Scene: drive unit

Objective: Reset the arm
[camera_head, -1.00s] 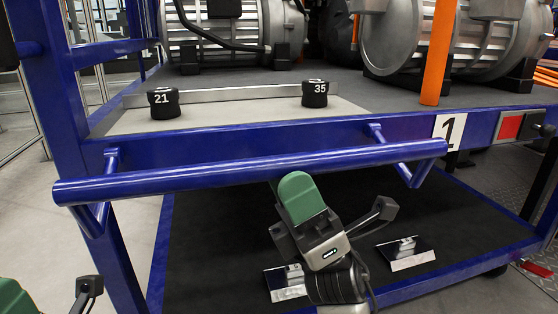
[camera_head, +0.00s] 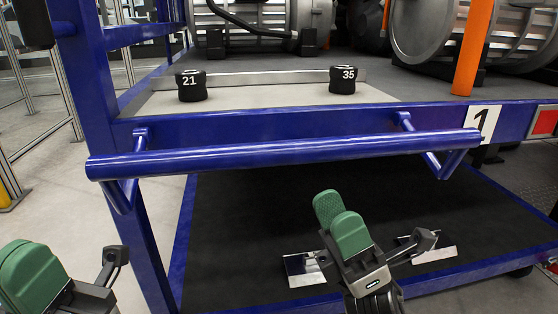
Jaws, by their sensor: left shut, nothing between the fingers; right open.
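My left gripper (camera_head: 27,262) is at the lower left edge of the head view. Its green fingers are shut with nothing between them, and it is over the floor, left of the cart. My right gripper (camera_head: 338,214) is at the lower middle, below the blue handle bar (camera_head: 290,152) in the picture. Its two green fingers are slightly apart and empty. The handle bar is fixed to the front of the blue cart (camera_head: 260,126) and no finger is on it.
Two black weights marked 21 (camera_head: 191,86) and 35 (camera_head: 343,80) stand on the cart's upper deck. Behind are metal motor units and an orange post (camera_head: 472,50). A dark lower shelf (camera_head: 240,215) carries two shiny plates. Grey floor (camera_head: 60,200) is open at left.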

